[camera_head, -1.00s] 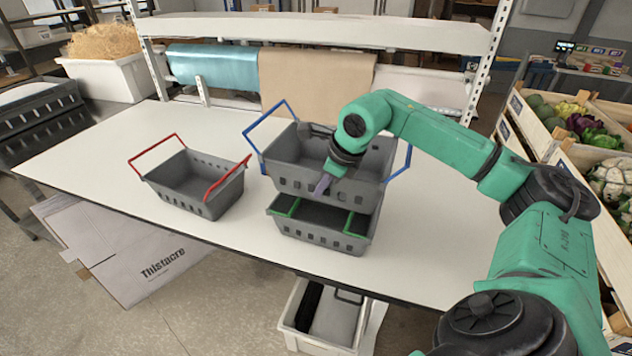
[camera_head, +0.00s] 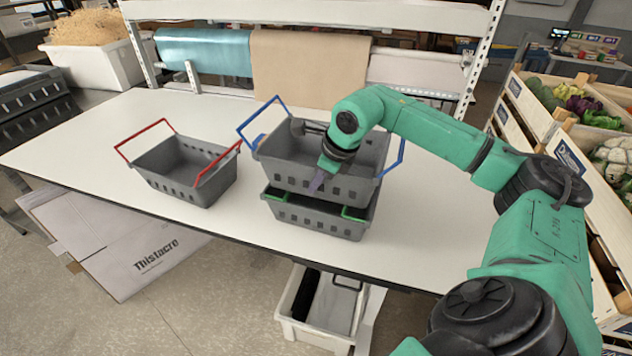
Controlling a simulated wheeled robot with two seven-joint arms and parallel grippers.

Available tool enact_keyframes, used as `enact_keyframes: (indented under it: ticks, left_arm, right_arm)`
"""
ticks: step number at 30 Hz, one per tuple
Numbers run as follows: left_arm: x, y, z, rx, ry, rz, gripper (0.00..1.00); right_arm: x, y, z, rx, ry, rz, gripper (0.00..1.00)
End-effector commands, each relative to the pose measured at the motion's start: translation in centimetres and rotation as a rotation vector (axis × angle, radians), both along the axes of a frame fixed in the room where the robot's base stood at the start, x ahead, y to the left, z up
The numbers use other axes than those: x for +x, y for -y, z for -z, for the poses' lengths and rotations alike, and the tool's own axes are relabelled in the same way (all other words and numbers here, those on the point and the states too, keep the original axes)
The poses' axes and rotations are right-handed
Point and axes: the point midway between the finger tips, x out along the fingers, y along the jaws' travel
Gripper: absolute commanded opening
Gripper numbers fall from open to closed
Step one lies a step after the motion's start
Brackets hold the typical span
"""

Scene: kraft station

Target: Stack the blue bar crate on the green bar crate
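The blue bar crate (camera_head: 278,170) is grey with blue handles standing up at its left and right ends. It sits level, right above the green bar crate (camera_head: 318,218), a grey crate with green handles folded down along its rim. The blue crate's base covers most of the green crate's opening; I cannot tell if it is fully seated. My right gripper (camera_head: 318,183) is at the blue crate's front wall, with a finger outside it, and appears shut on that wall. The other finger is hidden. My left gripper is not in view.
A grey crate with red handles (camera_head: 188,166) stands on the white table (camera_head: 90,150) to the left. A shelf frame with blue and brown paper rolls (camera_head: 308,70) stands behind. Vegetable crates (camera_head: 575,165) are at the right. The table's front edge is close to the green crate.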

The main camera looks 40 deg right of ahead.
Motion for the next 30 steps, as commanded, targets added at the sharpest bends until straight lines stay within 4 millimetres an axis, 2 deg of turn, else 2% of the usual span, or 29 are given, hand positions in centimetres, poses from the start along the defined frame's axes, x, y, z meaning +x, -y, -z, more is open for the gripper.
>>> enact_keyframes:
  ticks: [13, 16, 26, 30]
  left_arm:
    - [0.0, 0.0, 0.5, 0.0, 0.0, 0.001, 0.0]
    - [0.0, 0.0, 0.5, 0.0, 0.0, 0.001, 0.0]
    - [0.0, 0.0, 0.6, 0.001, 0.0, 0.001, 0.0]
    - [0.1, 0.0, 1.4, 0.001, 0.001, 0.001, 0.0]
  right_arm:
    - [0.1, -0.1, 0.4, 0.0, 0.004, 0.0, 0.0]
    - [0.1, -0.1, 0.4, 0.0, 0.004, 0.0, 0.38]
    - [0.0, -0.1, 0.5, 0.0, -0.002, 0.001, 0.39]
    - [-0.6, 0.1, -1.0, -0.001, 0.003, 0.002, 0.39]
